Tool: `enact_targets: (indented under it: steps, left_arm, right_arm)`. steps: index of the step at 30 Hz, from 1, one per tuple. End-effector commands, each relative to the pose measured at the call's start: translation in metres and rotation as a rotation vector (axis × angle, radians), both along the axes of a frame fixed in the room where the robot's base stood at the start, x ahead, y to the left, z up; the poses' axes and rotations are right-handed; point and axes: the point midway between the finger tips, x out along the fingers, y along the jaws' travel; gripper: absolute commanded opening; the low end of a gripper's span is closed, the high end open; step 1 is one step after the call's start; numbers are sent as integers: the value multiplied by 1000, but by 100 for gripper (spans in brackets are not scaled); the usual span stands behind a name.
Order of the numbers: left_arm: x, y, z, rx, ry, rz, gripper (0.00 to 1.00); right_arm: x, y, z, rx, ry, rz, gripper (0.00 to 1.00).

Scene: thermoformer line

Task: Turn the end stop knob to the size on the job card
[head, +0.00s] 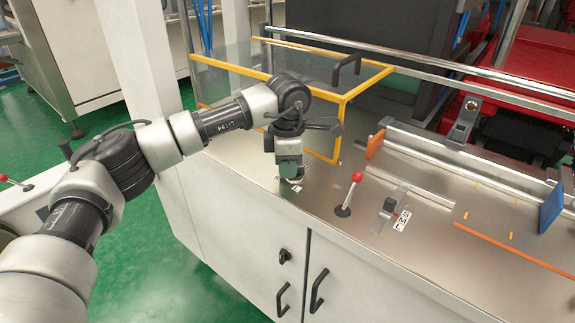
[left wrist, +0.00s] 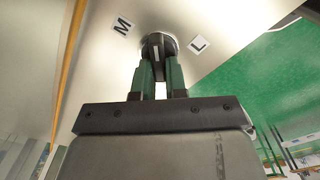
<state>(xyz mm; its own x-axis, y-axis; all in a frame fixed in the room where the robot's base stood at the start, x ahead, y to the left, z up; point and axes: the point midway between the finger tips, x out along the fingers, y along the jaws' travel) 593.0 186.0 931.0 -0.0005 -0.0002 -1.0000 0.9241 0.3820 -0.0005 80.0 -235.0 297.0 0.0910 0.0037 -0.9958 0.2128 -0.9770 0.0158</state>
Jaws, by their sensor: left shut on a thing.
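My left gripper (head: 289,174) points down at the left front of the steel machine top. In the left wrist view its green fingers (left wrist: 159,78) are shut on a dark round knob (left wrist: 157,42) with a light ring around its base. A label "M" (left wrist: 122,26) lies to the left of the knob and a label "L" (left wrist: 198,43) to its right. In the head view the gripper mostly hides the knob. A small white card with dark print (head: 400,221) lies further right, too small to read. My right gripper is not in view.
A red-tipped lever (head: 356,177) stands right of the gripper, with a dark clamp block (head: 388,206) beyond it. A yellow-framed clear guard (head: 340,120) stands close behind the gripper. Orange (head: 375,144) and blue (head: 551,207) plates sit by the rails at right.

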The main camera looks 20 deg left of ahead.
Motion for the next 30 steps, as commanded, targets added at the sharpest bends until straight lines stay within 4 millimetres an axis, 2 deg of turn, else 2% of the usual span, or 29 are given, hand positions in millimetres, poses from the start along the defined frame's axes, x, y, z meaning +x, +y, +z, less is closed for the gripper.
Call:
enact_targets:
  steps: [7, 8, 12, 20, 23, 26, 30]
  left_arm:
    - [1, 1, 2, 2, -4, 2, 0]
    - [1, 1, 2, 2, -4, 2, 17]
    - [1, 1, 1, 1, -2, 1, 38]
    - [0, 0, 1, 0, -1, -1, 38]
    - [1, 0, 7, 0, -2, -1, 38]
    - [1, 0, 21, 0, -4, -1, 38]
    - [1, 0, 50, -1, -6, 0, 38]
  right_arm:
    - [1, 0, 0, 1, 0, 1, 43]
    - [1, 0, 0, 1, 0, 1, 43]
    - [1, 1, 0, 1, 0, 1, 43]
    - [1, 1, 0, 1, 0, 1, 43]
    - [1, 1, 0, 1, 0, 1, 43]
    - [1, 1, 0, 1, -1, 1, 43]
    - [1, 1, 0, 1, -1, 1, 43]
